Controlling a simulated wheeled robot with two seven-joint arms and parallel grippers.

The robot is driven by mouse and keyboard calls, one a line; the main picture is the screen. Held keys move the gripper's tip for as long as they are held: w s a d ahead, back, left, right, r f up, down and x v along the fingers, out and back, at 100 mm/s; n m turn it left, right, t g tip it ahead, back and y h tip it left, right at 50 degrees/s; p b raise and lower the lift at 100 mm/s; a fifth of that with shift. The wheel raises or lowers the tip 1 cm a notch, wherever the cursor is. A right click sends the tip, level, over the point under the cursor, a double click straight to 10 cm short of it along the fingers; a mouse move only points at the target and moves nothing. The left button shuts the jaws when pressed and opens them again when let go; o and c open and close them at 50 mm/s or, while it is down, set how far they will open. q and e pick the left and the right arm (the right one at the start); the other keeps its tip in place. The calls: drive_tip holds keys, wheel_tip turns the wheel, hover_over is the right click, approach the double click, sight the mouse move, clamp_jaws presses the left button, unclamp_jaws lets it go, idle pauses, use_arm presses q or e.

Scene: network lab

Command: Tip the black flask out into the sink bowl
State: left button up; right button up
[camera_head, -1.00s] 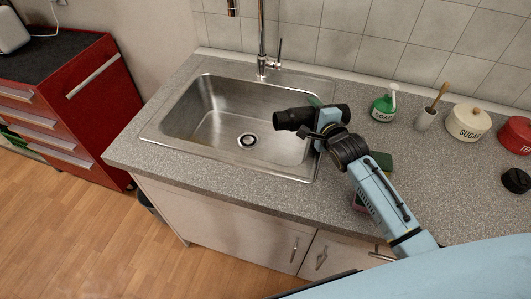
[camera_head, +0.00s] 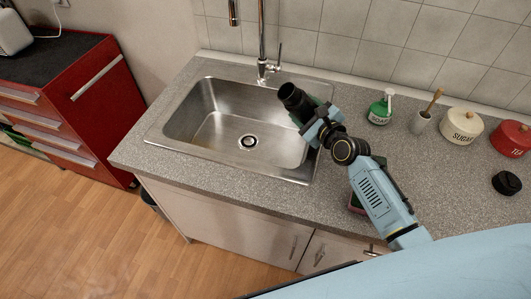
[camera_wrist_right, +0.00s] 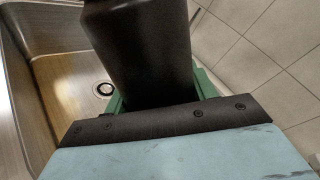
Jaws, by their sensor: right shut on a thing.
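The black flask (camera_head: 295,102) is held over the right rim of the steel sink bowl (camera_head: 215,130). It leans to the upper left, and its open, dark mouth shows at the top. My right gripper (camera_head: 318,122) is shut around the flask, hiding its lower part. In the right wrist view the flask (camera_wrist_right: 140,45) fills the middle, between the green finger pads, with the sink and its drain (camera_wrist_right: 104,89) behind at the left. No liquid is visible. My left gripper is out of view.
The tap (camera_head: 262,45) stands behind the sink. A green soap bottle (camera_head: 381,108), a brush holder (camera_head: 420,121), a sugar pot (camera_head: 461,127), a red tea pot (camera_head: 511,139) and a black cap (camera_head: 507,183) stand to the right.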

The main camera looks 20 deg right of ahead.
drive_tip(key=shift+r+m+y+b, duration=0.1)
drive_tip(key=shift+m+y+b, duration=0.2)
drive_tip(key=shift+m+b, duration=0.35)
drive_tip(key=m, duration=0.1)
drive_tip(key=r+m+t+b, duration=0.1)
drive_tip(key=m, duration=0.1)
drive_tip(key=shift+a+r+m+y, duration=0.15)
drive_tip(key=shift+m+y, duration=0.1)
drive_tip(key=shift+y, duration=0.05)
drive_tip(key=shift+f+m+b, duration=0.2)
drive_tip(key=shift+m+b, duration=0.1)
drive_tip(key=shift+m, duration=0.1)
drive_tip(key=shift+a+m+t+b, duration=0.1)
drive_tip(key=shift+m+t+b, duration=0.25)
drive_tip(key=shift+m, duration=0.25)
